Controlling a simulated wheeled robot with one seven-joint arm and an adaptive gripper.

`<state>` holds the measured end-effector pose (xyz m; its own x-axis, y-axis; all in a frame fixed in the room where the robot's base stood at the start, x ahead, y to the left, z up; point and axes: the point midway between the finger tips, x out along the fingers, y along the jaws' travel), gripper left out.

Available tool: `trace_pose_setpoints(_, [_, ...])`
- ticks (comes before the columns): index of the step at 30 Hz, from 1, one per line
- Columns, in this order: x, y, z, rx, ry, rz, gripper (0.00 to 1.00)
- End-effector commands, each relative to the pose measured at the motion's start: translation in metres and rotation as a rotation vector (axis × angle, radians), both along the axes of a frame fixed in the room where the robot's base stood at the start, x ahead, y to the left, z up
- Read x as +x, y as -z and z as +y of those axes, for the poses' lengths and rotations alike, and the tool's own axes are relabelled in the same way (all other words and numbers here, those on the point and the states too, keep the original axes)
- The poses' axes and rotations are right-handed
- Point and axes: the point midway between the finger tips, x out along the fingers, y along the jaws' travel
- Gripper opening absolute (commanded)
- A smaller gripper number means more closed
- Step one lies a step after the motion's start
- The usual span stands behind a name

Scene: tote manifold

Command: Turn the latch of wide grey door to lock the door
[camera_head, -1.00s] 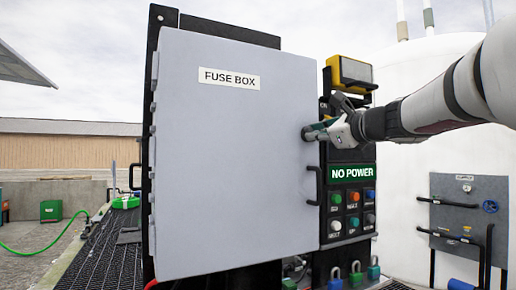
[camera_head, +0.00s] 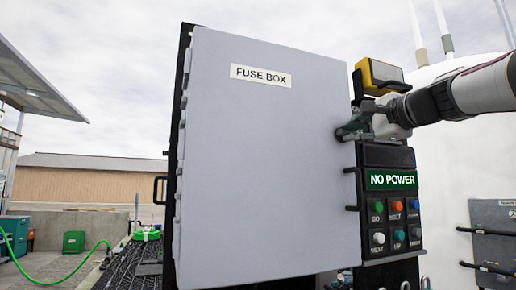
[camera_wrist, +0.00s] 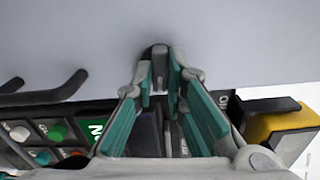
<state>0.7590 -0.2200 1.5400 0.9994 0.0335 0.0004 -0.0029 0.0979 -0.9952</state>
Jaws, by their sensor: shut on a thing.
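The wide grey door (camera_head: 265,165), labelled FUSE BOX, looks closed or nearly closed in the head view; its seam on the right is partly hidden. It also fills the top of the wrist view (camera_wrist: 90,35). The latch (camera_wrist: 159,58) is a small dark knob at the door's right edge, between my fingertips. My gripper (camera_head: 350,132) is at the door's upper right edge, and the wrist view shows its green-padded fingers (camera_wrist: 160,75) shut on the latch. In the head view the fingers hide most of the latch, so its turn angle is unclear.
A black door handle (camera_head: 353,188) sits below my gripper. Right of the door is a button panel (camera_head: 392,222) under a NO POWER sign (camera_head: 392,180). A yellow lamp (camera_head: 379,76) stands just above my gripper. A white tank (camera_head: 455,150) is behind.

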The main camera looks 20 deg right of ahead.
Motion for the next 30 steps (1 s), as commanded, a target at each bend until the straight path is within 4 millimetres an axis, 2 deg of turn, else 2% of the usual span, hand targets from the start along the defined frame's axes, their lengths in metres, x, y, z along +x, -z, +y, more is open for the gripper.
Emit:
trace_pose_setpoints(9, [0.0012,0.0022,-0.0001,-0.1,0.0,0.001,0.0])
trace_pose_setpoints(24, [0.001,0.0018,-0.0002,-0.116,0.0,0.0,0.0])
trace_pose_setpoints(25, [0.001,0.0018,-0.0002,-0.116,0.0,0.0,0.19])
trace_pose_setpoints(27, [0.0009,0.0016,-0.0001,-0.115,0.0,0.0,0.33])
trace_pose_setpoints(30, [0.0007,0.0011,-0.0001,-0.115,0.0,-0.001,0.33])
